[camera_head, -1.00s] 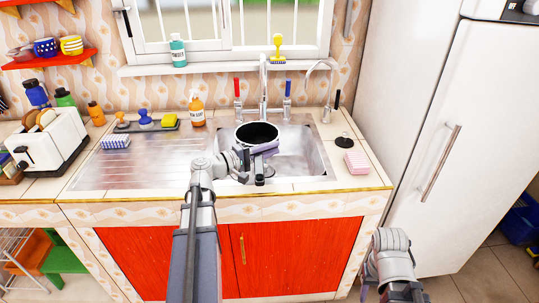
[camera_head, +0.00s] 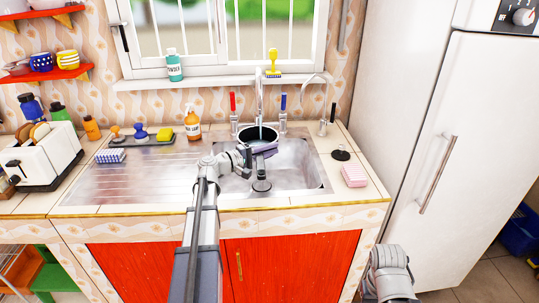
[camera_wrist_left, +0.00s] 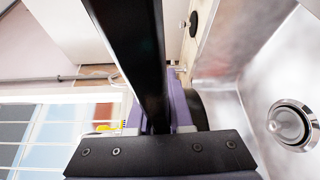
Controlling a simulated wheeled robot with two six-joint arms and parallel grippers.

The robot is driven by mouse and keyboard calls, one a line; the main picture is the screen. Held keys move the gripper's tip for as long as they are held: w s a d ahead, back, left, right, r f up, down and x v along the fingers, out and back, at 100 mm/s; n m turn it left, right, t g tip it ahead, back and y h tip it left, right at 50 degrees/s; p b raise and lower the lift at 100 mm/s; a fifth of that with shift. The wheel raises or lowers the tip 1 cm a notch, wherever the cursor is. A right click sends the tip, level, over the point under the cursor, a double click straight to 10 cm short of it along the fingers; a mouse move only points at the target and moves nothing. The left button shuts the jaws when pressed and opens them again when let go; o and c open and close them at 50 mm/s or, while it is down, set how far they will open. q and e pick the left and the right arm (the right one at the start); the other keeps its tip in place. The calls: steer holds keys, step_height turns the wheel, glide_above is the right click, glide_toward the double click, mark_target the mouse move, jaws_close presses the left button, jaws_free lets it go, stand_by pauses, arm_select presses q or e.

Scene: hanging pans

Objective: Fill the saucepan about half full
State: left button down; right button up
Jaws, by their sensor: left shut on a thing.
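The saucepan (camera_head: 247,133) is dark inside with a pale rim. It is held roughly upright over the back of the sink (camera_head: 300,180), right at the faucet (camera_head: 261,100). The faucet's spout end is at the pan's mouth; I cannot tell whether water runs or how much is inside. My left gripper (camera_head: 264,151) is shut on the saucepan's handle. In the left wrist view the black handle (camera_wrist_left: 140,50) runs between its purple fingers, and part of the pan's dark side (camera_wrist_left: 198,108) shows. My right forearm shows at lower right; its gripper is out of frame.
A red-handled tap (camera_head: 233,108) and a blue-handled tap (camera_head: 283,108) flank the faucet. A soap bottle (camera_head: 193,124) and a pink sponge (camera_head: 354,175) sit on the counter. The draining board (camera_head: 130,180) is mostly clear.

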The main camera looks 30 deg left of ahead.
arm_select(q)
steer(key=shift+w+a+f, duration=0.15)
steer(key=shift+w+a, duration=0.15)
steer(key=shift+w, duration=0.55)
steer(key=shift+w+a+f, duration=0.1)
steer(key=shift+w+a, duration=0.2)
steer(key=shift+w, duration=0.5)
arm_select(e)
steer(key=shift+f, duration=0.25)
arm_select(q)
steer(key=shift+s, duration=0.15)
stand_by(2.1)
steer(key=s+d, duration=0.4)
steer(key=s, duration=0.7)
stand_by(0.5)
steer(key=shift+s+r, duration=0.1)
arm_select(e)
steer(key=shift+r, duration=0.1)
arm_select(q)
steer(key=shift+s+d+r+p, duration=0.35)
steer(key=shift+s+r+p, duration=0.45)
steer(key=shift+s, duration=0.1)
steer(key=shift+s+d+r+p, duration=0.35)
steer(key=shift+s+r+p, duration=0.4)
steer(key=shift+s+r, duration=0.15)
steer(key=shift+s+d+r+p, duration=0.35)
steer(key=shift+s+r+p, duration=0.45)
steer(key=shift+s, duration=0.15)
arm_select(e)
steer(key=shift+r, duration=2.45)
